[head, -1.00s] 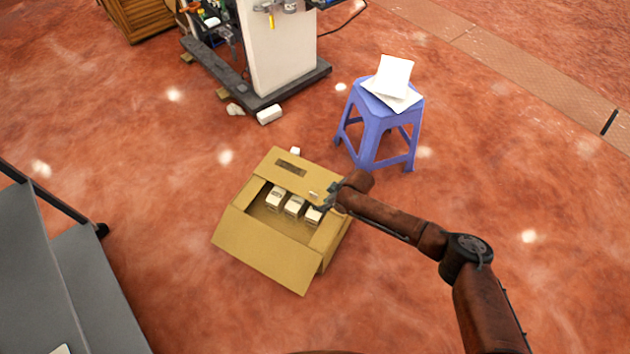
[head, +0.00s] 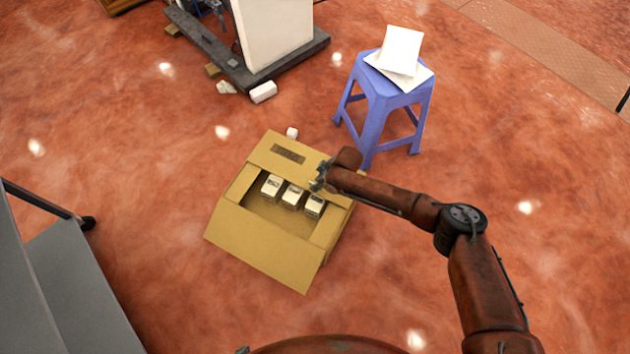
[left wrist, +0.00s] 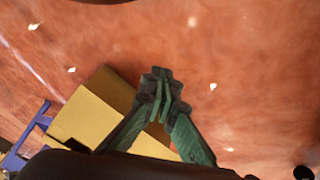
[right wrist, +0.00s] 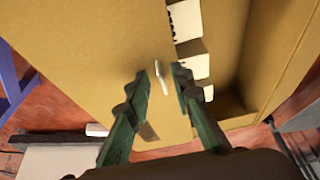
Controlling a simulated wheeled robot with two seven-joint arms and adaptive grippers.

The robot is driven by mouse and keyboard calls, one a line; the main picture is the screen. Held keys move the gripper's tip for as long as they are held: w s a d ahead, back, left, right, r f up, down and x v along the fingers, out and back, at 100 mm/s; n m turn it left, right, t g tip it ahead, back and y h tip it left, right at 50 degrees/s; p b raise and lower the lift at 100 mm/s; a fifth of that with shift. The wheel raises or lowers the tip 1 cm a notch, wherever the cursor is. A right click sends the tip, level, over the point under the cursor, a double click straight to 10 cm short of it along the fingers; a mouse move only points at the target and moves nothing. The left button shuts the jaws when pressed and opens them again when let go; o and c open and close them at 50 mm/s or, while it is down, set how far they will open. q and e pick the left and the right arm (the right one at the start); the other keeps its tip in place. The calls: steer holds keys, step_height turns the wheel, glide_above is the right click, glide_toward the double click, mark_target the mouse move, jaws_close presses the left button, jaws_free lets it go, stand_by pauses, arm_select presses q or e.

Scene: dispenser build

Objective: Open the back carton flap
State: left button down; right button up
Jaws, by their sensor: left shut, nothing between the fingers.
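The open-topped brown carton (head: 262,247) stands on the floor. Its back flap (head: 268,142) has a dark patch and appears to lie over the rear part of the opening. Several white-topped items, three showing (head: 292,195), are inside. My right gripper (head: 318,178) is at the back flap's right part, near its free edge. In the right wrist view, its fingers (right wrist: 162,78) are apart, with a small white tab (right wrist: 162,74) on the flap (right wrist: 90,50) between them; contact is unclear. My left gripper (left wrist: 161,92) is shut and empty, with the carton (left wrist: 90,115) beyond it.
A blue stool (head: 378,115) with white sheets (head: 400,55) stands behind the carton at right. A white-panelled machine (head: 275,35) is at the back, with white blocks (head: 263,92) near it. A grey cart (head: 75,290) is at left. Open floor surrounds the carton.

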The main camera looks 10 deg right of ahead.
steer(key=shift+a+f, duration=0.15)
steer(key=shift+a, duration=0.05)
steer(key=shift+w+f, duration=0.15)
steer(key=shift+f, duration=0.05)
steer(key=shift+r, duration=0.1)
steer(key=shift+c, duration=0.3)
jaws_close()
